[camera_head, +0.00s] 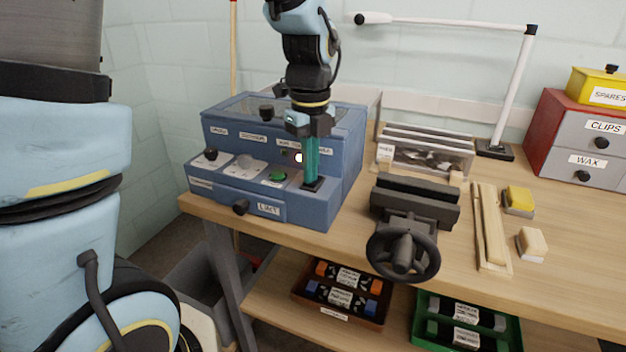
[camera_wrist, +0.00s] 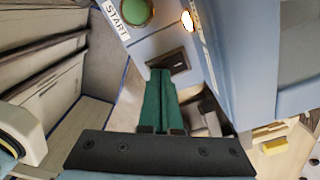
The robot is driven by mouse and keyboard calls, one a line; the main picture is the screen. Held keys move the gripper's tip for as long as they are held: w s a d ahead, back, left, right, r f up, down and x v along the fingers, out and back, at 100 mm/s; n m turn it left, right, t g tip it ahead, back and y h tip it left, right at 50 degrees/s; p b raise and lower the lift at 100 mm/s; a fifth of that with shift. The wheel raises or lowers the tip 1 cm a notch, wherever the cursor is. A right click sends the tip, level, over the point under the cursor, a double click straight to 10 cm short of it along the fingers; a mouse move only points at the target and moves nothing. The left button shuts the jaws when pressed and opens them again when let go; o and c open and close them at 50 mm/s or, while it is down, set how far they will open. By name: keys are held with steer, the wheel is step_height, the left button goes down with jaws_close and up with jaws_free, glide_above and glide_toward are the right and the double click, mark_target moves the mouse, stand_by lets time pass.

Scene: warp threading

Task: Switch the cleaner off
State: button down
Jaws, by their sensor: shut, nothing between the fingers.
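The cleaner is a blue box (camera_head: 345,140) at the left end of the bench. Its lower front ledge carries a black knob (camera_head: 211,154), a grey round part (camera_head: 245,161), a green button (camera_head: 277,177) and a dark switch (camera_head: 313,185) at the right end. A lamp (camera_head: 299,158) glows white. My gripper (camera_head: 311,178) points down with its green fingers closed, empty, over the dark switch. In the wrist view the shut fingertips (camera_wrist: 160,73) are right beside the dark switch (camera_wrist: 180,62); I cannot tell if they touch. The START-labelled green button (camera_wrist: 137,11) is nearby.
A drawer labelled LINT (camera_head: 267,209) is in the cleaner's front. A dark vise (camera_head: 412,205) with a handwheel stands to the right. A clear rack (camera_head: 430,155) is behind it. Wooden strips (camera_head: 490,225) and a red drawer cabinet (camera_head: 560,120) lie farther right.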

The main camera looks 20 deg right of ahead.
steer(key=shift+f, duration=0.15)
step_height(320, 180, up, 7)
steer(key=p, duration=0.6)
stand_by(0.4)
steer(key=shift+w+a+n, duration=0.15)
steer(key=shift+a+n, duration=0.1)
steer(key=shift+n, duration=0.05)
steer(key=w+a+f+n+t, duration=0.1)
steer(key=a+f+n, duration=0.2)
steer(key=a+n, duration=2.2)
steer(key=n, duration=0.6)
steer(key=shift+t, duration=0.3)
